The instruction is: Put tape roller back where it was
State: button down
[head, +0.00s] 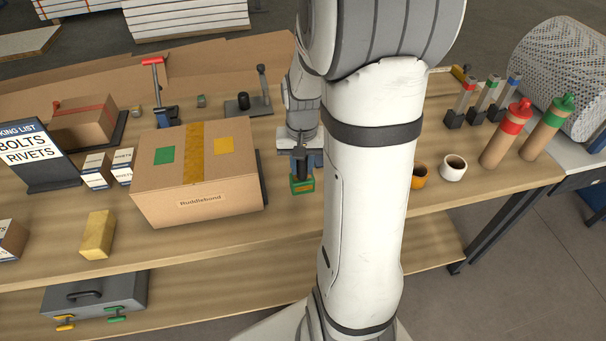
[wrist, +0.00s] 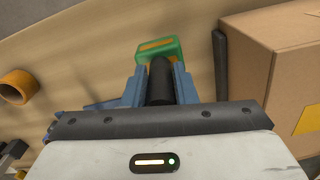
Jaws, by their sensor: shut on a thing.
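The tape roller, a green and orange block with an upright black handle, shows in the head view (head: 302,185) to the right of the large cardboard box (head: 190,205). My gripper (head: 301,154) is shut on its black handle from the far side. In the wrist view the blue fingers of my gripper (wrist: 160,84) lie on both sides of the handle, and the green head of the tape roller (wrist: 160,48) shows beyond them. I cannot tell whether its base touches the table.
The cardboard box stands close on the left, with a dark upright plate (head: 261,178) at its edge. An orange ring (head: 420,174) and a white cup (head: 453,167) stand right of my arm. Bare wooden table (head: 270,225) lies in front.

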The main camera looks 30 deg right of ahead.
aim_at(303, 179)
jog(key=shift+s+d+f, duration=0.1)
jog(key=shift+s+f, duration=0.05)
jog(key=shift+f, duration=1.7)
jog(key=shift+f, duration=0.2)
jog(key=c, duration=1.2)
grip_release()
jog(key=shift+o, duration=0.2)
notch_tip(303, 179, up, 12)
jog(key=shift+s+r, duration=0.1)
jog(key=shift+r, duration=0.05)
jog(key=s+a+r+n+t, duration=0.1)
jog(key=s+a+r+n, duration=0.1)
jog(key=s+a, duration=0.4)
jog(key=s+a+r+n+t, duration=0.2)
jog(key=s+a+n, duration=0.1)
jog(key=s+a, duration=0.2)
jog(key=shift+s+a+r+n, duration=0.3)
jog(key=shift+s+a, duration=0.1)
jog(key=shift+s, duration=0.05)
